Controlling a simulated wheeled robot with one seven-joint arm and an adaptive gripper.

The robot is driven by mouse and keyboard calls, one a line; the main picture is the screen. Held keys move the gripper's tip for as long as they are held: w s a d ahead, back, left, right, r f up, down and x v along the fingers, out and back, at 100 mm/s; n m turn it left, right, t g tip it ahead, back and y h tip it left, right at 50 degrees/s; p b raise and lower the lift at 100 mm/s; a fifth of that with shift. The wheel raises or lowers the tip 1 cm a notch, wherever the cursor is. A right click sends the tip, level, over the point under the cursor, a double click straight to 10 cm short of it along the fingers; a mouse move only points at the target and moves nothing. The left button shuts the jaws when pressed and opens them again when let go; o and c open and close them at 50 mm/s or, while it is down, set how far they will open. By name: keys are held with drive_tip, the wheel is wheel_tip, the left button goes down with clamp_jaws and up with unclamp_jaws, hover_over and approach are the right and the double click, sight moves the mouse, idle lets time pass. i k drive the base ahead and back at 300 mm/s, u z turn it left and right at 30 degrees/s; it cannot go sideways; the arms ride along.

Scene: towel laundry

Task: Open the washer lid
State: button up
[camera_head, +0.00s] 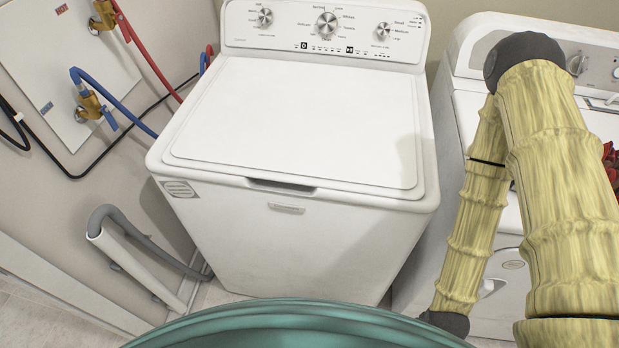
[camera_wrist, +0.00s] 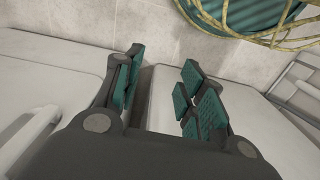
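The white washer (camera_head: 290,235) stands in the middle of the head view. Its lid (camera_head: 295,120) lies flat and closed, with a dark recess (camera_head: 282,185) at the middle of its front edge. My gripper (camera_wrist: 161,82) shows only in the wrist view. Its teal-padded fingers are spread apart with nothing between them. It hangs over the gap between two white surfaces; the right one appears to be the washer (camera_wrist: 215,140). It is not visibly touching the lid. In the head view my arm hides part of the neighbouring machine, and my gripper is not visible.
A second white machine (camera_head: 465,75) stands close on the right, with something red on it at the right edge. Red (camera_head: 145,50) and blue (camera_head: 115,100) hoses run along the left wall. A grey drain pipe (camera_head: 135,270) stands at lower left. The lid top is clear.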

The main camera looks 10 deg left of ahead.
sight(355, 130)
drive_tip(key=z, duration=1.25)
drive_tip(key=k, duration=0.85)
drive_tip(key=u, duration=0.7)
